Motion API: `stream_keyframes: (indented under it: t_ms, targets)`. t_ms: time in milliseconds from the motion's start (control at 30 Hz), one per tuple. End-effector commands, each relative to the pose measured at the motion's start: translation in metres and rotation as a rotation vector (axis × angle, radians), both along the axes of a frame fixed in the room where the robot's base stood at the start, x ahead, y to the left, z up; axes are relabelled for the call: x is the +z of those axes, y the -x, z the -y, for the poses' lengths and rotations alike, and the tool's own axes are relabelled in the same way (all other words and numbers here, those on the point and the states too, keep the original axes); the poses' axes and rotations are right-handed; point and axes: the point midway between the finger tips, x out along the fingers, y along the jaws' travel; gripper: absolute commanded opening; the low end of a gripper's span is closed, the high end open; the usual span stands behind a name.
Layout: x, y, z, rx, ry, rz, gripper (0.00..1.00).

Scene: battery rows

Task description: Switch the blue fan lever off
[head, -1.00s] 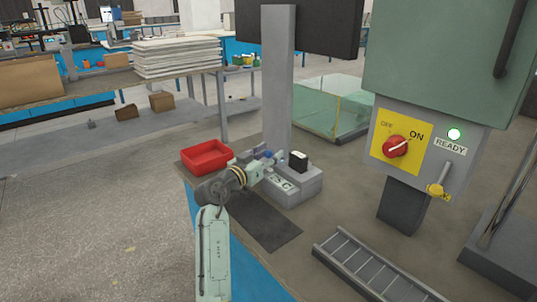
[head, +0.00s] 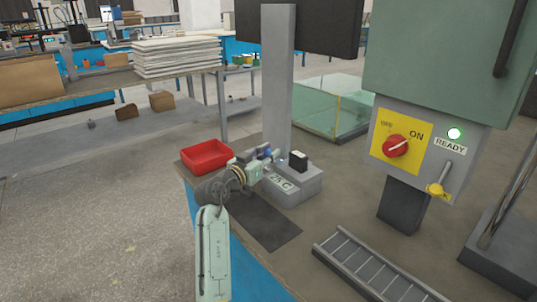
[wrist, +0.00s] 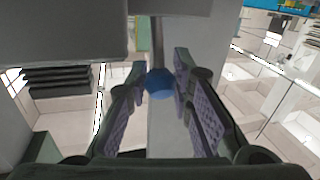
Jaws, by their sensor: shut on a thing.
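The blue lever's round knob (wrist: 160,84) shows in the wrist view between my two finger pads, on a thin grey stem running away toward the top. My gripper (wrist: 160,92) is shut on the knob, with a purple ridged pad on each side. In the head view my gripper (head: 268,153) is at the grey box (head: 297,188) at the foot of the grey post. My fingers partly cover the knob there, and the lever's exact angle cannot be read.
A red tray (head: 207,156) is left of my gripper, and a dark mat (head: 258,222) lies in front of it. A metal rack (head: 370,268) lies at the front.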

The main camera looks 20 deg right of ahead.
Motion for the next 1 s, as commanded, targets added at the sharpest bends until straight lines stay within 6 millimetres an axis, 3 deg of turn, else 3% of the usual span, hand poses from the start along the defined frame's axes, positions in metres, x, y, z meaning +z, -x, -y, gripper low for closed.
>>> stream_keyframes:
  t_ms: [367, 1000]
  targets:
    - [0.005, -0.001, 0.002, 0.0, -0.044, -0.015, 0.0]
    - [0.014, -0.01, 0.026, 0.002, -0.462, -0.167, 0.0]
